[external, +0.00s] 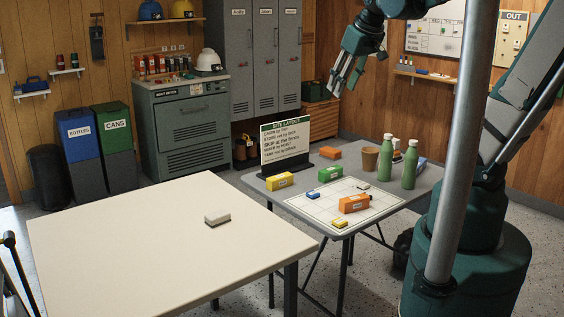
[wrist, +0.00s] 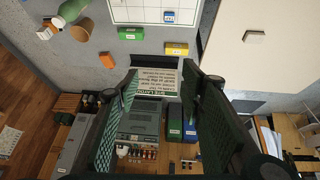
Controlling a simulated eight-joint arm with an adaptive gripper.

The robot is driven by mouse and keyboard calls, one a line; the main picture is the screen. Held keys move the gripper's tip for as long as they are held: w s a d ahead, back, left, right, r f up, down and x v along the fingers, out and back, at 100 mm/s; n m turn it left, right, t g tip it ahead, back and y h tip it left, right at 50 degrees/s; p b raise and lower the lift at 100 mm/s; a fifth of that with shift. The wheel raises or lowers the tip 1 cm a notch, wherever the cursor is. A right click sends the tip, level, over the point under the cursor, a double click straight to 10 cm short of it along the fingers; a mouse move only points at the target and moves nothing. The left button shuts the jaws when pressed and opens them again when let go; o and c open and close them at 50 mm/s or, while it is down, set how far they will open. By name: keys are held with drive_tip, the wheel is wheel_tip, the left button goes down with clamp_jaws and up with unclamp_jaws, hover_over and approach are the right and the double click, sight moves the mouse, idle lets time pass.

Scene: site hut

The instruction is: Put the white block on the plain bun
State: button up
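A white block (external: 217,217) with a darker lower edge lies alone on the cream table; it also shows in the wrist view (wrist: 254,37). A second, much smaller white piece (external: 362,185) lies on the gridded sheet on the grey table. I see nothing that I can recognise as a plain bun. My gripper (external: 344,86) is high in the air behind the grey table, well away from the white block. In the wrist view its two fingers (wrist: 161,73) are spread apart with nothing between them.
The grey table (external: 256,182) holds a sign (external: 286,142), the gridded sheet (external: 300,203), a yellow block (external: 279,181), a green block (external: 330,174), orange blocks (external: 354,203), a brown cup (external: 370,158) and green bottles (external: 410,164). The cream table (external: 130,235) is otherwise clear.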

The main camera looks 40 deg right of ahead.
drive_tip(key=s+a+f+t, duration=0.1)
drive_tip(key=s+a+f, duration=0.3)
drive_tip(key=s+a, duration=0.4)
drive_tip(key=shift+s+t+y, duration=0.3)
drive_tip(key=shift+s+y, duration=0.1)
drive_tip(key=shift+s, duration=0.35)
